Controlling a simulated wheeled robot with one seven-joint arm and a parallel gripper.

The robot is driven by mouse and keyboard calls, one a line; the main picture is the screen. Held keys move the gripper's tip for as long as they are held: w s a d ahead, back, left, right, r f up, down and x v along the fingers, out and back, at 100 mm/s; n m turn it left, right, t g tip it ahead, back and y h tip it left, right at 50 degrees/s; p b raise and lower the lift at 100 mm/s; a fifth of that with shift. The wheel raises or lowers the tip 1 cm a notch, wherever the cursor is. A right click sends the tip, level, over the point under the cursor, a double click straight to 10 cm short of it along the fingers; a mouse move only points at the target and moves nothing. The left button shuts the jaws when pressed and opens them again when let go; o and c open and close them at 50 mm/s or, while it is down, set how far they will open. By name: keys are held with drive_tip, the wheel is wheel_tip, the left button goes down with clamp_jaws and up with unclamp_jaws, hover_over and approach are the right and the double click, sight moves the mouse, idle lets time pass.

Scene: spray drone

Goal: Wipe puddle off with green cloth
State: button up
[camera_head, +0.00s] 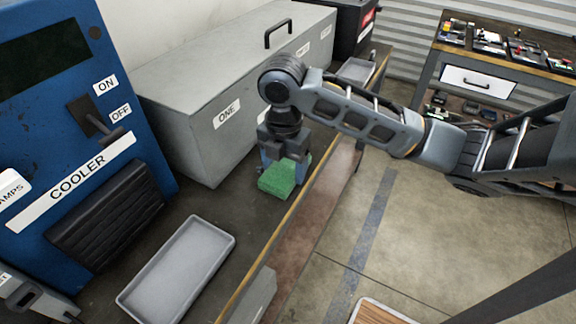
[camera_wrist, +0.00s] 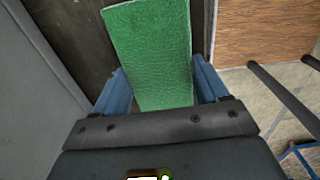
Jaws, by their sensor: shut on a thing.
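A green cloth (camera_head: 279,179), shaped like a flat block, is at my gripper (camera_head: 284,160) over the workbench (camera_head: 216,212), close to its wooden front edge. In the wrist view the cloth (camera_wrist: 152,52) lies between the two blue fingers of my gripper (camera_wrist: 165,88), which are shut on it. The cloth is low, at or just above the bench top; I cannot tell whether it touches. I cannot make out a puddle in either view.
A grey box (camera_head: 205,120) labelled ONE stands just behind and left of the gripper. A blue cooler panel (camera_head: 80,130) is at the left. A grey tray (camera_head: 178,270) lies on the bench nearer the camera. A drawer table (camera_head: 482,80) stands far right across open floor.

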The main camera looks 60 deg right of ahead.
sight(260, 166)
drive_tip(key=shift+w+a+p, duration=0.15)
drive_tip(key=shift+w+p, duration=0.15)
drive_tip(key=shift+w, duration=2.9)
drive_tip(key=shift+r, duration=0.1)
drive_tip(key=shift+s, duration=2.2)
drive_tip(key=shift+s+b, duration=0.65)
drive_tip(key=shift+s, duration=0.85)
drive_tip(key=shift+r+p, duration=2.05)
drive_tip(key=shift+r, duration=0.95)
drive_tip(key=shift+r, duration=0.1)
